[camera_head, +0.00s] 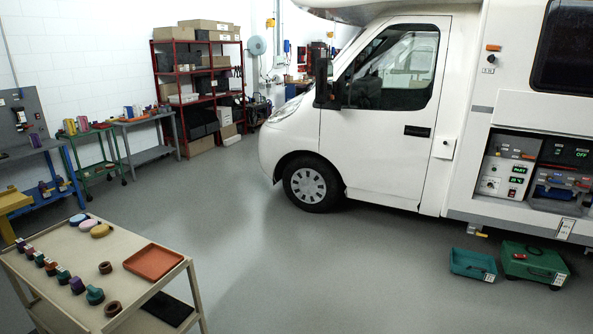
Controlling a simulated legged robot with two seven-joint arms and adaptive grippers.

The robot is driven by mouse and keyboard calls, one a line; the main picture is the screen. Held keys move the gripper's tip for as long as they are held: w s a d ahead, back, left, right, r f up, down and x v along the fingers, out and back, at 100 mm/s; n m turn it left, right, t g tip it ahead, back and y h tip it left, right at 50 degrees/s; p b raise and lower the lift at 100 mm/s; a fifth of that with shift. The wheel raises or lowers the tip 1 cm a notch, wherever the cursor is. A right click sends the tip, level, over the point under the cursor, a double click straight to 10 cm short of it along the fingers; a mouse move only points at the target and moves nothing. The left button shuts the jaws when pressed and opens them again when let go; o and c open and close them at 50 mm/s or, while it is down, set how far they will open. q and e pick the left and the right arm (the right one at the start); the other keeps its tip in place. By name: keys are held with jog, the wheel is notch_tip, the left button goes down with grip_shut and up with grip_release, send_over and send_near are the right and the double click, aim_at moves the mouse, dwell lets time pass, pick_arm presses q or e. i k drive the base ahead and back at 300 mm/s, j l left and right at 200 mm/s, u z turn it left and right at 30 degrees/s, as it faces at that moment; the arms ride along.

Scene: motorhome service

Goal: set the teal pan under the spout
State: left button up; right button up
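The teal pan (458,266) is a shallow open tray on the grey floor at the lower right, with a small white label at its right end. It sits in front of the motorhome's lower skirt. A small brass-coloured fitting (477,234), which may be the spout, shows under the skirt above and behind the pan. It is too small to make out fully, and I cannot tell whether the pan is directly beneath it. Neither of my grippers is in view.
A green case (533,258) stands just right of the pan. The white motorhome (385,150) has an open service bay (505,172). A beige cart (50,255) at lower left carries caps, rings and a terracotta tray (153,262). The floor (330,270) between cart and pan is clear.

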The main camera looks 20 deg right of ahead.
aim_at(474, 264)
jog(key=i+l+z, duration=0.4)
jog(key=i+z, duration=0.4)
jog(key=i, duration=0.25)
jog(key=i+z, duration=0.4)
jog(key=i+j+z, duration=0.4)
jog(key=i, duration=0.25)
jog(key=i+l+z, duration=0.15)
jog(key=i+z, duration=0.15)
jog(key=i, duration=0.45)
jog(key=i+z, duration=0.3)
jog(key=i, duration=0.45)
jog(key=i+j+z, duration=0.3)
jog(key=i, duration=0.45)
jog(key=i+l, duration=0.05)
